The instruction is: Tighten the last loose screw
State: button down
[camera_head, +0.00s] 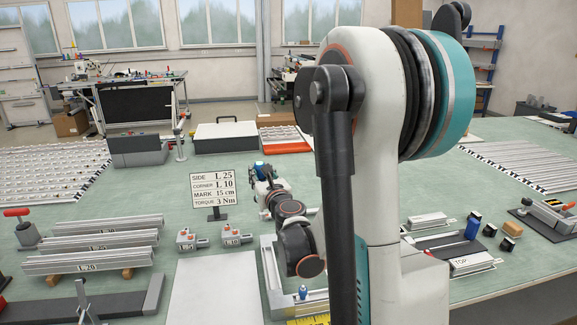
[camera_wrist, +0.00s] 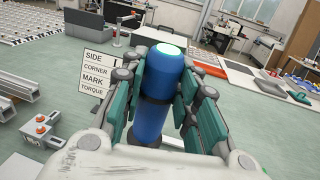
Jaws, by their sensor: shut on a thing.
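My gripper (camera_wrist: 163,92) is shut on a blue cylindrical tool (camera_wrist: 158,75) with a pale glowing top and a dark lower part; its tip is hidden. In the head view my gripper (camera_head: 261,175) is far out over the table, left of my large arm link, with a bit of the blue tool (camera_head: 259,166) showing. An aluminium profile frame (camera_head: 271,277) lies on the table nearer me, partly hidden by my arm. A small blue item (camera_head: 303,291) stands at its near side. I cannot make out any screw or which one is loose.
A sign (camera_head: 213,187) reads side L 25, corner L 10, mark 15 cm, torque 3 Nm. Grey corner blocks (camera_head: 232,236) and stacked profiles (camera_head: 100,242) stand left. A dark tray (camera_head: 445,246) and small blocks lie right. A pale sheet (camera_head: 213,290) lies in front.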

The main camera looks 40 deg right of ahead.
jog(key=s+d+r+m+h, duration=0.1)
jog(key=s+d+r, duration=0.1)
jog(key=s+d, duration=0.2)
jog(key=d, duration=0.3)
jog(key=shift+s+g+h, duration=0.4)
jog(key=shift+s+f, duration=0.1)
jog(key=shift+f+b, duration=2.15)
jog(key=shift+f, duration=0.25)
jog(key=shift+f+b, duration=1.15)
jog(key=shift+r, duration=0.15)
dwell(1.2)
